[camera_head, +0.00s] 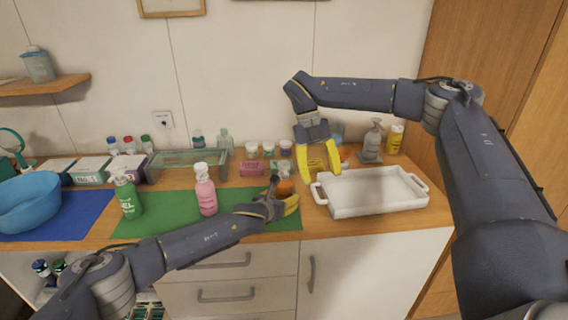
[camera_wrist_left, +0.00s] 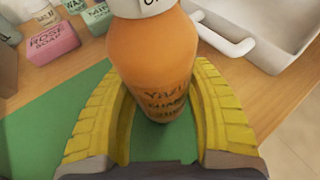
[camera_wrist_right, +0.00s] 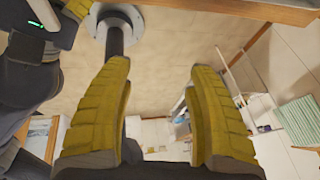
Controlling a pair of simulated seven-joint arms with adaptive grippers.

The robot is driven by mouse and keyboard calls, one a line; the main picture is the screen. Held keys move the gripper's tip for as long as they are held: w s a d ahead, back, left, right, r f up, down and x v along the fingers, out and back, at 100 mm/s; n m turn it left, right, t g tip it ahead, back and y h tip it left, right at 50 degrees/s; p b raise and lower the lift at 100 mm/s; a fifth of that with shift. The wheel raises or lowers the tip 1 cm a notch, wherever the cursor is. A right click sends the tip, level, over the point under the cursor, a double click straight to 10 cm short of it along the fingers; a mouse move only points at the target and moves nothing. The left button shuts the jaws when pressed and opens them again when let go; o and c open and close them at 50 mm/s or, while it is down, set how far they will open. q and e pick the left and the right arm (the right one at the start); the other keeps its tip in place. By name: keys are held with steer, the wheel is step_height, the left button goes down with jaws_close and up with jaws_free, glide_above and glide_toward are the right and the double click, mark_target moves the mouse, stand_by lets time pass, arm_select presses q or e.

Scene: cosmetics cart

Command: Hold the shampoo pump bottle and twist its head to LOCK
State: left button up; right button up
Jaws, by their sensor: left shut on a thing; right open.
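An orange bottle (camera_wrist_left: 155,65) with dark lettering and a white collar (camera_wrist_left: 143,6) stands upright at the right end of the green mat (camera_head: 160,218). My left gripper (camera_head: 290,203) is shut around its body; both yellow fingers flank it in the left wrist view (camera_wrist_left: 160,120). In the head view the bottle (camera_head: 285,187) is partly hidden by that gripper. Its top is cut off in the left wrist view. My right gripper (camera_head: 318,172) is open and empty, fingers pointing down, above and to the right of the bottle. The right wrist view (camera_wrist_right: 160,110) shows nothing between its fingers.
A white tray (camera_head: 375,210) with handles lies close on the right. A pink bottle (camera_head: 206,193) and a green bottle (camera_head: 128,197) stand to the left on the mat. Small jars, a pink soap box (camera_head: 251,168) and a grey pump bottle (camera_head: 372,145) stand behind.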

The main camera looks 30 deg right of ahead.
steer(key=w+r+m+t+y, duration=0.1)
steer(key=w+r+m+t, duration=0.2)
steer(key=w+r, duration=0.45)
steer(key=r+n+t, duration=0.1)
steer(key=t, duration=0.1)
glide_above(284, 162)
steer(key=shift+h, duration=0.3)
step_height(284, 162, down, 11)
steer(key=shift+w+r, duration=0.1)
steer(key=shift+r, duration=0.1)
jaws_close()
